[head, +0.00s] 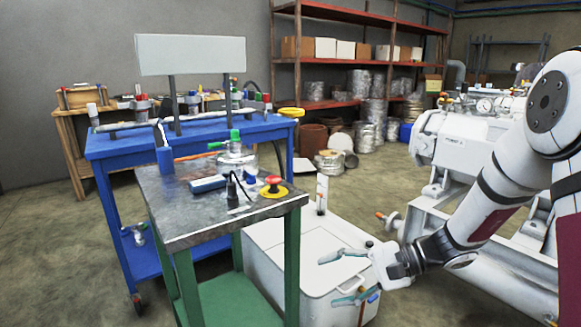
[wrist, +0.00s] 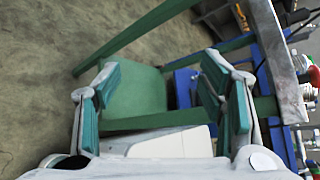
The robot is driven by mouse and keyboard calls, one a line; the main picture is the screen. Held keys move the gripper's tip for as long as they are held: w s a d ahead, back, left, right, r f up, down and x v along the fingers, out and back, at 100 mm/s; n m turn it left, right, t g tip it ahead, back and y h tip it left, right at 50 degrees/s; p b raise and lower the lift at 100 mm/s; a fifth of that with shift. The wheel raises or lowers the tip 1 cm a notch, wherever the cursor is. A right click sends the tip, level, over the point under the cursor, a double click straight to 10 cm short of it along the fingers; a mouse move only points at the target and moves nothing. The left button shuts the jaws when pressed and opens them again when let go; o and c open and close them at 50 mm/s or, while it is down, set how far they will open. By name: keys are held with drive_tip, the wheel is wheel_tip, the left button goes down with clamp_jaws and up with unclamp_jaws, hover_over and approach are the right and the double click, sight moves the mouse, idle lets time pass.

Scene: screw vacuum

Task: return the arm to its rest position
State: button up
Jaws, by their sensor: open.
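My gripper (head: 345,277) is at the end of my white arm, at the lower right of the head view. Its teal-padded fingers are spread apart with nothing between them. In the wrist view my gripper (wrist: 165,95) shows two open fingers, with the green lower shelf of the cart seen beyond the gap. In the head view the gripper is over or in front of the white box, to the right of the green cart. I cannot tell whether it touches the box.
A green cart (head: 180,217) with a metal top carries a red-and-yellow stop button (head: 273,187). A white box (head: 270,262) stands beside it. A blue cart (head: 120,142) is behind. White pump machinery (head: 465,145) stands at right, close to my arm. Floor at lower left is clear.

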drive_tip(key=s+r+n+g+h, duration=0.25)
drive_tip(key=s+r, duration=0.25)
drive_tip(key=s, duration=0.5)
drive_tip(key=s+r+n+g+h, duration=0.1)
drive_tip(key=s+r+n+h, duration=0.3)
drive_tip(key=s, duration=0.5)
drive_tip(key=s+d+r+t+h, duration=0.1)
drive_tip(key=s+d+h, duration=0.2)
drive_tip(key=s+d, duration=0.3)
drive_tip(key=s+d+r+t+h, duration=0.1)
drive_tip(key=s+d+t+h, duration=0.2)
drive_tip(key=s, duration=0.6)
wheel_tip(320, 180, up, 35)
drive_tip(key=n+t+h+p, duration=0.1)
drive_tip(key=t+p, duration=0.1)
drive_tip(key=p, duration=3.1)
drive_tip(key=shift+d+r+t, duration=0.15)
drive_tip(key=shift+d+t, duration=0.2)
drive_tip(key=shift+d, duration=0.1)
drive_tip(key=shift+w, duration=0.15)
